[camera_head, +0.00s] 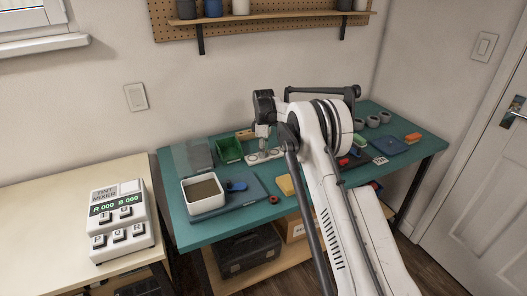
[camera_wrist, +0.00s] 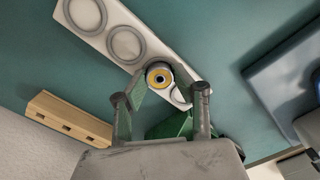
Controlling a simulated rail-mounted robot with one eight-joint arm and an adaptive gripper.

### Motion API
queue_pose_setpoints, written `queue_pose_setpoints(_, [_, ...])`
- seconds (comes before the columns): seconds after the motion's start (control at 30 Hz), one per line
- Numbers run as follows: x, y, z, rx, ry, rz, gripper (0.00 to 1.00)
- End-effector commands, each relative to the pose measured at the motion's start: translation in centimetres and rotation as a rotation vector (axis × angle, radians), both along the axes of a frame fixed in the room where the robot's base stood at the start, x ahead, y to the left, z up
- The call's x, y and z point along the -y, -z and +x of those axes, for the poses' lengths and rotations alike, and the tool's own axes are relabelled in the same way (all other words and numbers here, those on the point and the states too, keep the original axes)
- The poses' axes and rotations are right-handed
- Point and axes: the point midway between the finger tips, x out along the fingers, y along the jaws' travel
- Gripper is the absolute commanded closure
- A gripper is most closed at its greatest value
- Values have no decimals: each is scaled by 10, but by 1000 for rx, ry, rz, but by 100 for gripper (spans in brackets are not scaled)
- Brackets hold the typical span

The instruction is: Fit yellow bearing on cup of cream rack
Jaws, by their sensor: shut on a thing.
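The cream rack (camera_wrist: 128,19) is a long pale bar with round cups, and two cups show empty at upper left. The bearing overlaps the rack's lower-right end; the surface behind it is hidden, and I cannot tell whether it touches a cup. In the head view my gripper (camera_head: 263,142) is above the cream rack (camera_head: 252,161), and the bearing cannot be made out.
A green bin (camera_head: 229,150) stands left of the rack, and a wooden slotted block (camera_wrist: 70,119) is close by.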

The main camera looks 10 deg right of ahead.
Motion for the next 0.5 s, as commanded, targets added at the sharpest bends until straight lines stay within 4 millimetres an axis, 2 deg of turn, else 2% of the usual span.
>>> queue_pose_setpoints(0.5, [0, 5, -1, -2, 0, 0, 93])
